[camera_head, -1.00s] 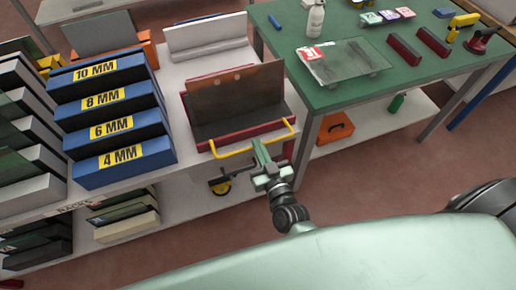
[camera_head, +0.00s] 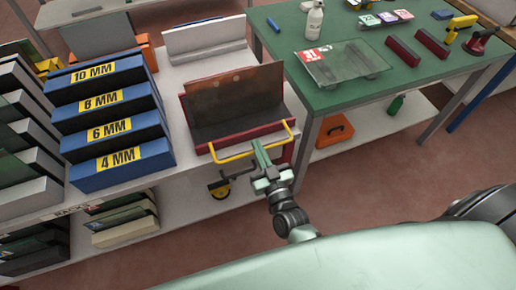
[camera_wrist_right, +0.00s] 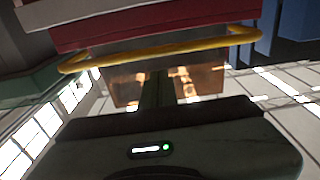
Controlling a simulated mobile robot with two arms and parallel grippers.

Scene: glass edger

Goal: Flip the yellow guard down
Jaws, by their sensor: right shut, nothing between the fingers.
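The yellow guard (camera_head: 232,155) is a thin bar frame across the front of the red edging machine (camera_head: 221,142). Its front bar stands out from the machine's front edge, with side arms running back to it. In the right wrist view the guard (camera_wrist_right: 160,49) crosses the upper part of the picture, in front of the red body. My right gripper (camera_head: 257,145) is shut and empty, with its fingertips at the right half of the front bar. In the wrist view its fingers (camera_wrist_right: 157,82) end close to the bar; I cannot tell whether they touch it. My left gripper is out of view.
A brown upright panel (camera_head: 236,95) stands on the machine. Blue racks (camera_head: 118,160) with MM labels are at left. A green table (camera_head: 410,80) with a glass sheet (camera_head: 343,62) is at right. A yellow-wheeled part (camera_head: 219,188) sits below the machine. Floor is free at right.

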